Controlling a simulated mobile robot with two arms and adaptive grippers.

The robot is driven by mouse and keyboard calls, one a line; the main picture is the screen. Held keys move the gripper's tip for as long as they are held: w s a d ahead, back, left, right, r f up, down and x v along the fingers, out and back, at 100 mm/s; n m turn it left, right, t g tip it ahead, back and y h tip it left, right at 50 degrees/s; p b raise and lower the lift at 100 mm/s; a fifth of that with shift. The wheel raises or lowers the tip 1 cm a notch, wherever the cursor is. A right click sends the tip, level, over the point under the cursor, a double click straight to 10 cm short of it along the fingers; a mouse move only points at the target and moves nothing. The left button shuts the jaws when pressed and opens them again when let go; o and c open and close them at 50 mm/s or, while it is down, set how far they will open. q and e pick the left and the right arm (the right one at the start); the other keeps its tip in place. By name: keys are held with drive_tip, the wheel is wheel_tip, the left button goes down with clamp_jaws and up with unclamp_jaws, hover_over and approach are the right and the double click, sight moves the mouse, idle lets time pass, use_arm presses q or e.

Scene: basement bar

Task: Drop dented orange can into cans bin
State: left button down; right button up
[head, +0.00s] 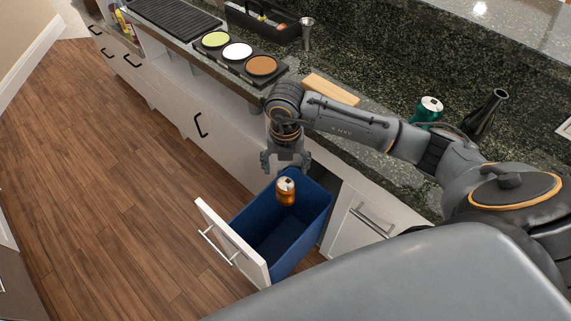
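The dented orange can (286,196) has a silver top. It is upright within the opening of the blue bin (307,218), near the bin's back edge. The bin stands in a pulled-out drawer with a white front (232,243). My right gripper (285,163) points down just above the can. Its fingers are spread wider than the can, and the can shows below them, apart from them. I cannot tell from this view how high the can is above the bin floor. My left gripper is not in view.
The granite counter holds a green can (429,108), a dark bottle (485,114), a wooden block (331,90), a metal jigger (307,33), a black caddy (265,20) and a tray of three coloured discs (238,53). The wooden floor (110,190) at left is clear.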

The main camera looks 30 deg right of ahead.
drive_tip(key=shift+r, duration=0.2)
wheel_tip(320, 180, up, 12)
drive_tip(key=shift+f, duration=0.2)
idle(0.3)
idle(0.4)
